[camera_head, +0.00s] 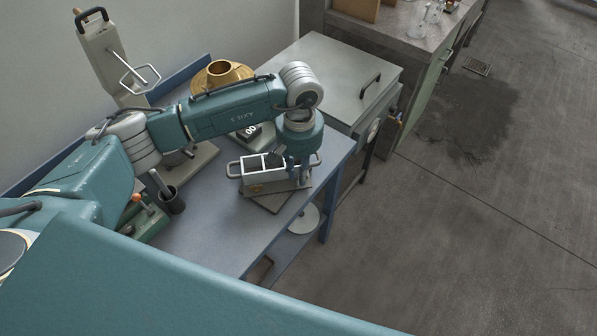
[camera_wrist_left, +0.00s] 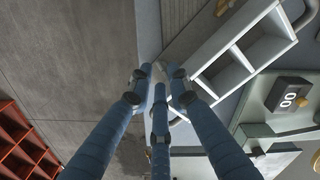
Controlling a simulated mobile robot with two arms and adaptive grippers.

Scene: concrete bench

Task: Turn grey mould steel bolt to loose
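The grey steel mould (camera_head: 283,187) is an open box with several compartments and a loop handle at each end. It stands on a dark plate on the blue bench. My left gripper (camera_head: 299,172) points down at its right end in the head view. In the left wrist view the three blue fingers (camera_wrist_left: 160,80) converge beside the outer wall of the mould (camera_wrist_left: 232,62), their tips close together with a small gap. I cannot make out the bolt or whether the fingertips hold it. My right gripper is in neither view.
A dark cup (camera_head: 172,201) is to the left. A grey lidded cabinet (camera_head: 335,72) adjoins the bench's far end. The bench front (camera_head: 215,235) is clear.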

